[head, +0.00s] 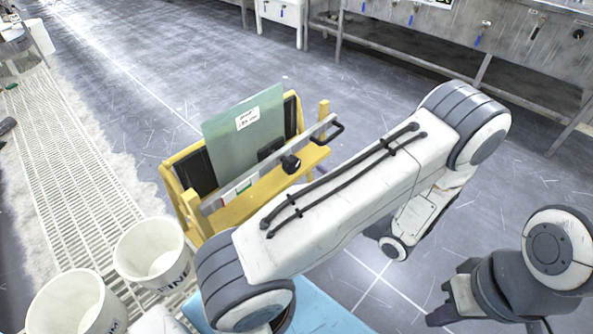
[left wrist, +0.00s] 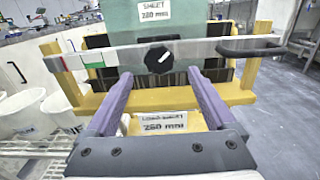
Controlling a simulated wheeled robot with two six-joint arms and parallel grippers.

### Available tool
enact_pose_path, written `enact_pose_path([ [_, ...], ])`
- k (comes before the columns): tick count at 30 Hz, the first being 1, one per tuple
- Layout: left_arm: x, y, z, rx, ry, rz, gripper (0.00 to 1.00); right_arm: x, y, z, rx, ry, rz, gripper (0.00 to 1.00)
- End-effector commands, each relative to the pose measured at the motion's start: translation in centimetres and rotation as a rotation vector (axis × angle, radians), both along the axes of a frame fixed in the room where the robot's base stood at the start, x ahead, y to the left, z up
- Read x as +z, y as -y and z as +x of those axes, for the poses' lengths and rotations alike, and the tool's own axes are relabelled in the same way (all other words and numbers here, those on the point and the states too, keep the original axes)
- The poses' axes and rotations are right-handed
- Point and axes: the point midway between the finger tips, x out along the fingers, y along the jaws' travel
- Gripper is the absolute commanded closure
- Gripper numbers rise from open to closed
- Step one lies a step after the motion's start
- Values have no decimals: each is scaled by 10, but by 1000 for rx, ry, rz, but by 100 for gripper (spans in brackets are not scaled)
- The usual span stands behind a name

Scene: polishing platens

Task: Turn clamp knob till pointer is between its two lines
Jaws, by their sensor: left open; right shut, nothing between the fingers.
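The black clamp knob (left wrist: 158,58) sits on the grey clamp bar (left wrist: 205,48), with a pale mark across its face; it also shows in the head view (head: 291,163). A strip with red, white and green parts (left wrist: 85,60) is on the bar left of the knob. I cannot make out the pointer or its two lines clearly. My left gripper (left wrist: 160,76) is open and empty, its lavender fingers below and either side of the knob; my arm hides it in the head view. My right gripper (head: 446,302) is shut and empty at the lower right, away from the clamp.
The yellow stand (head: 253,204) holds a green sheet (head: 245,135) upright behind the bar. A black handle (head: 333,131) is at the bar's right end. White buckets (head: 150,250) stand at the left beside a floor grating (head: 75,160). A metal bench (head: 440,45) is at the back.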

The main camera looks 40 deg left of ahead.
Motion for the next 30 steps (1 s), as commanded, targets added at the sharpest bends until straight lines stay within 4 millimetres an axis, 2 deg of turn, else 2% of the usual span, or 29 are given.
enact_pose_path([
  [3,-1,-25,0,7,-1,0,11,-4,0,0,0,0,0,100],
  [9,-1,-52,3,5,1,-1,11,-7,0,0,0,0,0,100],
  [14,0,-60,4,2,0,-1,11,-7,0,0,0,0,0,100],
  [21,0,-61,4,1,0,-1,11,-7,0,0,0,0,0,100],
  [22,0,-61,4,1,1,-1,15,-7,0,0,0,0,0,100],
  [28,0,-60,4,1,1,-1,91,-7,0,0,0,0,0,100],
  [29,0,-60,4,1,1,-1,96,-7,0,0,0,0,0,100],
  [30,0,-60,4,1,0,-1,96,-7,0,0,0,0,0,100],
])
